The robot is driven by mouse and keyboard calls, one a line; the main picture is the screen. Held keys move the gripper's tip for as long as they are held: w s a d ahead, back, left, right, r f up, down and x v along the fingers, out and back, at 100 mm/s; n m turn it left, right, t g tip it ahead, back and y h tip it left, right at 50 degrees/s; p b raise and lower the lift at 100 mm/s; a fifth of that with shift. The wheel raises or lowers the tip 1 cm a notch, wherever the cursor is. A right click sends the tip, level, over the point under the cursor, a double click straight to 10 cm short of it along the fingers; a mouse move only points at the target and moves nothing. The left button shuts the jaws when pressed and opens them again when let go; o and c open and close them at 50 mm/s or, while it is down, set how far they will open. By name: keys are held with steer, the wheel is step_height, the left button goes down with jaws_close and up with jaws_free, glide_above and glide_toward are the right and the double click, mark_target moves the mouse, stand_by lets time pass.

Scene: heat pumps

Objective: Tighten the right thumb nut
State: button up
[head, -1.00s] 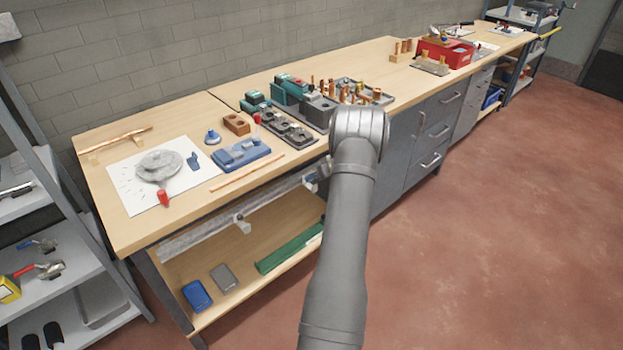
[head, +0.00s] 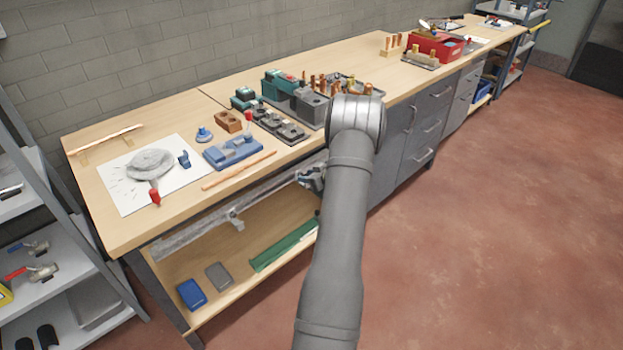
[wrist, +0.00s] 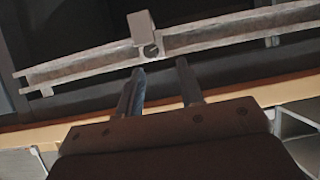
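A long grey bar (head: 195,230) runs along the bench's front edge, with a light bracket (head: 237,219) hanging from it. In the wrist view the bar (wrist: 215,35) crosses the top, and a pale square block (wrist: 143,24) with a small dark round part (wrist: 151,50) sits on it. I cannot tell whether this round part is the right thumb nut. My gripper (wrist: 158,66) is open and empty, its fingertips just below the block, with the round part between them in the picture. In the head view my gripper (head: 312,178) is by the bar's right end, partly hidden by my arm.
The wooden bench (head: 130,228) carries a white sheet (head: 120,190), a blue fixture (head: 232,152) and a copper pipe (head: 238,171) near its front edge. The lower shelf (head: 215,255) holds a green strip (head: 285,247). The red floor at right is clear.

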steer(key=shift+t+h, duration=0.3)
steer(key=shift+t, duration=0.5)
steer(key=shift+d+f+x, duration=0.15)
steer(key=shift+f+x, duration=0.1)
steer(key=shift+x, duration=0.85)
steer(key=shift+d+f+x, duration=0.1)
steer(key=shift+f+x, duration=0.1)
steer(key=shift+x, duration=0.9)
steer(key=shift+s, duration=0.1)
steer(key=shift+a, duration=0.1)
jaws_close()
